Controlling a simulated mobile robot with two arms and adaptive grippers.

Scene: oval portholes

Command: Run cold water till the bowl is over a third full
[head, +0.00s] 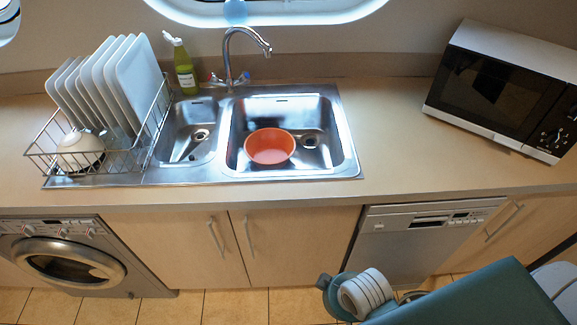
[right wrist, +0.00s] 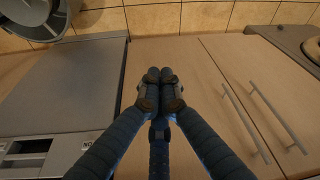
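The orange bowl (head: 270,147) stands upright in the large right basin (head: 318,165) of the steel sink, left of its drain. Its inside looks empty. The chrome tap (head: 228,62) rises behind the sink, with its spout curving right over the large basin. A red-marked handle (head: 213,78) is on its left and a blue-marked handle (head: 243,77) on its right. No water stream shows. My right gripper (right wrist: 160,78) has its fingers together with nothing between them, low in front of the cabinet doors and dishwasher. My left gripper is out of view.
A dish rack (head: 95,160) with several white plates and a bowl stands left of the sink. A green bottle (head: 185,72) is behind the small basin. A microwave (head: 500,95) stands at right. The counter between sink and microwave (head: 390,130) is clear.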

